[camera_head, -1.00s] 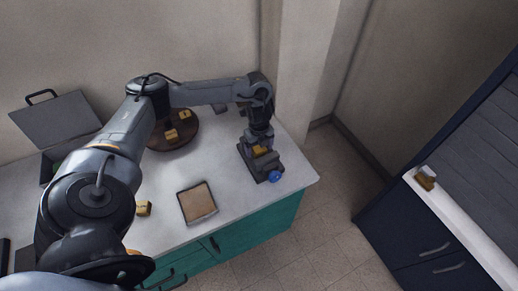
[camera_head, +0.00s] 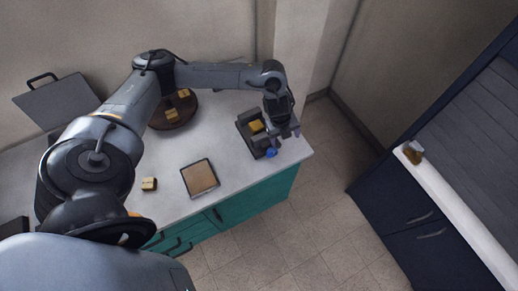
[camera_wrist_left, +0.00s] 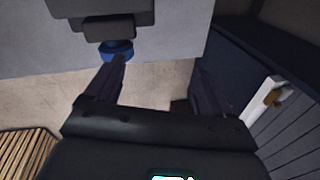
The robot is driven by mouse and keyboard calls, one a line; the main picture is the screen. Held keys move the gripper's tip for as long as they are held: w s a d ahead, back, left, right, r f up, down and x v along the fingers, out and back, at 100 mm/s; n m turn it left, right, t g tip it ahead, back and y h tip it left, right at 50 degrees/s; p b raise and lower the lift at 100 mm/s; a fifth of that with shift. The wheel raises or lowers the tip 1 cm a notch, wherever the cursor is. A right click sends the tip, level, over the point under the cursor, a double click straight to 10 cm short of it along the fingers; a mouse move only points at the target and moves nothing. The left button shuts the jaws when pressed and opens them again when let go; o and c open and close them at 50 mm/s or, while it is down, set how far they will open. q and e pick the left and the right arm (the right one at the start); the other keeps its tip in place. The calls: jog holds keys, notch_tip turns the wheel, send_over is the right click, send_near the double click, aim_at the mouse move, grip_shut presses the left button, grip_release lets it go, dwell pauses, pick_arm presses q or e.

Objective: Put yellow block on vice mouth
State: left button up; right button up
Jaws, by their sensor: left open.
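The vice (camera_head: 247,137) is a dark block-shaped tool with a blue knob (camera_head: 270,152), near the right end of the counter. A yellow block (camera_head: 257,126) sits on top of the vice, at its mouth; whether it is fully seated I cannot tell. My left gripper (camera_head: 285,135) is beside the vice on its right, apart from the yellow block, open and empty. In the left wrist view the open fingers (camera_wrist_left: 160,85) have only floor between them, and the vice's blue knob (camera_wrist_left: 117,49) shows beyond the left finger. My right gripper is not in view.
A brown-topped tray (camera_head: 199,178) and another yellow block (camera_head: 149,184) lie on the counter (camera_head: 235,185). A round wooden board (camera_head: 160,123) with yellow blocks is behind. An open grey case (camera_head: 62,101) stands at the left. Open floor lies right of the counter.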

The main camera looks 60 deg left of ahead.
pick_arm(q)
jog(key=s+d+r+n+t+h, duration=0.1)
jog(key=s+d+n+t+h, duration=0.15)
jog(key=d, duration=1.15)
jog(key=s+d+n+t+h, duration=0.1)
jog(key=d+n+t, duration=0.15)
jog(key=d, duration=1.05)
jog(key=s+a+n+g+y, duration=0.3)
jog(key=s+a+n+y, duration=0.1)
jog(key=s+a+n, duration=0.7)
jog(key=s+n, duration=0.2)
jog(key=s, duration=0.2)
jog(key=shift+s+a+r+n+g, duration=0.25)
jog(key=shift+s+a+n+g, duration=0.05)
jog(key=shift+a, duration=0.05)
notch_tip(320, 180, up, 25)
jog(key=p, duration=2.4)
jog(key=shift+f+p, duration=0.15)
jog(key=shift+p, duration=0.25)
